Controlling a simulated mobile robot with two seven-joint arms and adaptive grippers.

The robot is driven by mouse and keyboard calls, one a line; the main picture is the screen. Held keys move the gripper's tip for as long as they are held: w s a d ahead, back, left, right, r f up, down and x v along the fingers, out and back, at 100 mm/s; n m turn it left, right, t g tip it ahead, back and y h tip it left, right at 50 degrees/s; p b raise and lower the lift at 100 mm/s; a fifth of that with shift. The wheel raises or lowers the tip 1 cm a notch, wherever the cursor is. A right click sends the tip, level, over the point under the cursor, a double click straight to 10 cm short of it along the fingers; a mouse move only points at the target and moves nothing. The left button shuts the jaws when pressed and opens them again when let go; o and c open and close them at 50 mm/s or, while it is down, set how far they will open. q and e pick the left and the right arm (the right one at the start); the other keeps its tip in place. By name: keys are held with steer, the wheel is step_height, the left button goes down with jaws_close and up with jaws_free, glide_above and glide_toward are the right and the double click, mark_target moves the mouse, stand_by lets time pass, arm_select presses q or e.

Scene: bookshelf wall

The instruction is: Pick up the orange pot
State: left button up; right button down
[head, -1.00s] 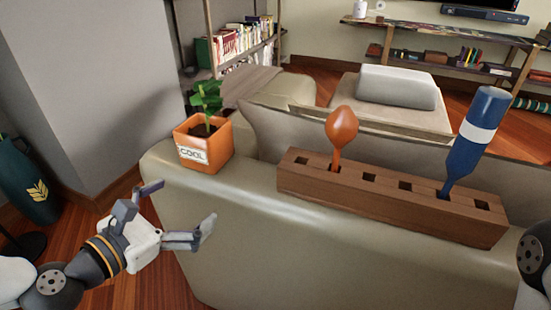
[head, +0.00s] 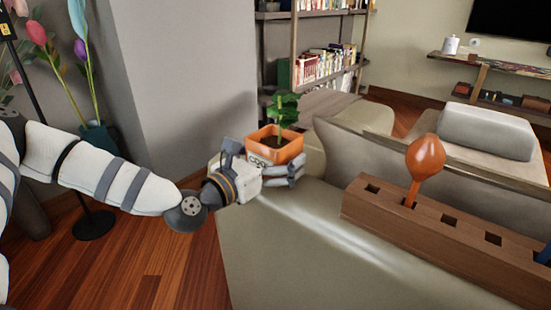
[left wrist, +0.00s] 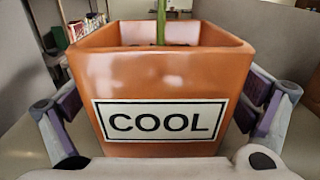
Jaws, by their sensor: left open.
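My left gripper (head: 272,168) is right at the pot. In the left wrist view the pot (left wrist: 160,78) fills the middle, its COOL label facing the camera. The fingers of my left gripper (left wrist: 162,118) are open, one on each side of the pot; I cannot tell whether they touch it. The far side of the pot is hidden. My right gripper is not in view.
A grey wall corner (head: 190,80) is behind my left arm. A bookshelf (head: 325,65) stands behind the pot.

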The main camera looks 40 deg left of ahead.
arm_select(q)
steer(key=shift+s, duration=0.1)
steer(key=c, duration=1.6)
steer(key=shift+r, duration=0.1)
steer(key=shift+c, duration=0.4)
